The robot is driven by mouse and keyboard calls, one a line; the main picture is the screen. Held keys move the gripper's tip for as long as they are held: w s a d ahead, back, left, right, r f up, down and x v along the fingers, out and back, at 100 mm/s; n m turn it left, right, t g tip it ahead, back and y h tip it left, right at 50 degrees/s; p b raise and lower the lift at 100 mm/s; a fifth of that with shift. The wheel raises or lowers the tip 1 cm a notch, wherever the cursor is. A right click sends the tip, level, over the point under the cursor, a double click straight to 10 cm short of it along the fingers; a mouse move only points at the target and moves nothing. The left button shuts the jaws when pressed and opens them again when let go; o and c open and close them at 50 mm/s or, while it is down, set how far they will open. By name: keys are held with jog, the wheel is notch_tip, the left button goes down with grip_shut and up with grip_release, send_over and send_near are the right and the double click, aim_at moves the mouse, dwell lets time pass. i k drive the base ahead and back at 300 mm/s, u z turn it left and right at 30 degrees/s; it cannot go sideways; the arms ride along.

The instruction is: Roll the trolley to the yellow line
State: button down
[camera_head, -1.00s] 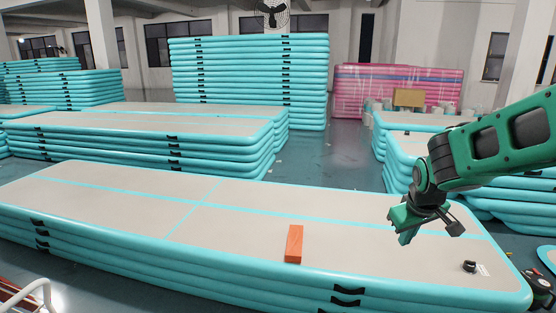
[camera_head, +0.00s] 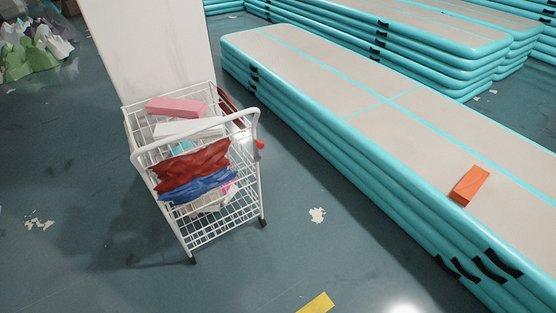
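A white wire trolley (camera_head: 226,232) stands upright on the floor at left of centre. It has a white tubular handle (camera_head: 259,138) and black feet. A pink block and a white block lie in its top; red and blue cloths (camera_head: 200,170) lie at its near side. A short yellow line piece (camera_head: 316,304) shows on the floor at the bottom edge, in front of the trolley and to its right; the rest is cut off. My gripper is not in this view.
Stacked turquoise inflatable tracks (camera_head: 330,90) run along the right, with an orange block (camera_head: 469,186) on top. A white pillar (camera_head: 150,50) stands right behind the trolley. Colourful lumps (camera_head: 30,50) lie far left. The dark floor in front is mostly clear.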

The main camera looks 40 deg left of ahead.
aim_at(197, 180)
jog(key=u, duration=2.15)
jog(key=k, duration=1.2)
jog(key=u, duration=0.5)
jog(key=i, duration=1.6)
jog(key=z, duration=0.7)
